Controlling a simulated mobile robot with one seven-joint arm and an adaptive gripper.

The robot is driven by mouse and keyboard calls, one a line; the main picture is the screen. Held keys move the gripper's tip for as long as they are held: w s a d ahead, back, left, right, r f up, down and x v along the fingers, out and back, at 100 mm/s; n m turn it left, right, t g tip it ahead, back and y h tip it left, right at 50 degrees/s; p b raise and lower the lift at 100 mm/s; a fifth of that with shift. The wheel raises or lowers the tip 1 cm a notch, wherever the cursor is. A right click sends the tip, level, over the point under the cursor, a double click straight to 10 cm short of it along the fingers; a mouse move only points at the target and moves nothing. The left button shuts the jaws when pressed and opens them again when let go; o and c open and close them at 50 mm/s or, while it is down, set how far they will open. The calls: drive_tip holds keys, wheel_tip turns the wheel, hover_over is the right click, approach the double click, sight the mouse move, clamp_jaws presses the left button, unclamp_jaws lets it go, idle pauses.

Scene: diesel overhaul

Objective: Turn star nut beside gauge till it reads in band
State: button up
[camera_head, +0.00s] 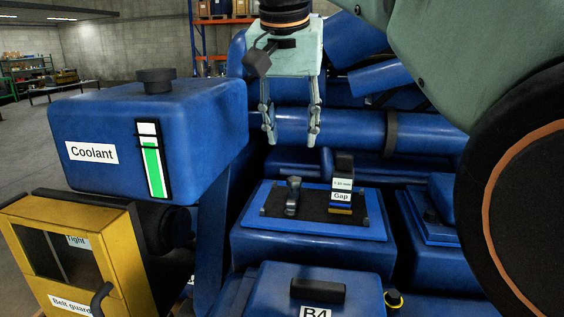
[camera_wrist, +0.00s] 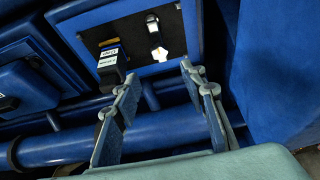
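The gauge (camera_head: 341,199) is a small upright block labelled "Gap" with a blue and yellow face. It stands on a dark plate (camera_head: 315,208) atop a blue engine housing. The star nut (camera_head: 293,196) is a small grey metal piece left of the gauge. In the wrist view, the gauge (camera_wrist: 108,56) and nut (camera_wrist: 155,36) lie beyond my fingertips, the nut with a pale piece at its near end. My gripper (camera_head: 292,138) points down with its fingers apart and empty, above and behind the plate. Its fingers also show in the wrist view (camera_wrist: 159,75). The gauge reading is too small to tell.
A blue coolant tank (camera_head: 210,110) with a green level strip stands at left, above a yellow belt guard (camera_head: 115,235). A blue pipe (camera_head: 350,127) runs behind the plate. A cover marked B4 (camera_head: 275,285) with a black handle sits in front.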

sight(294, 179)
drive_tip(key=b+x, duration=0.1)
drive_tip(key=x, duration=0.9)
drive_tip(key=shift+f, duration=0.35)
clamp_jaws()
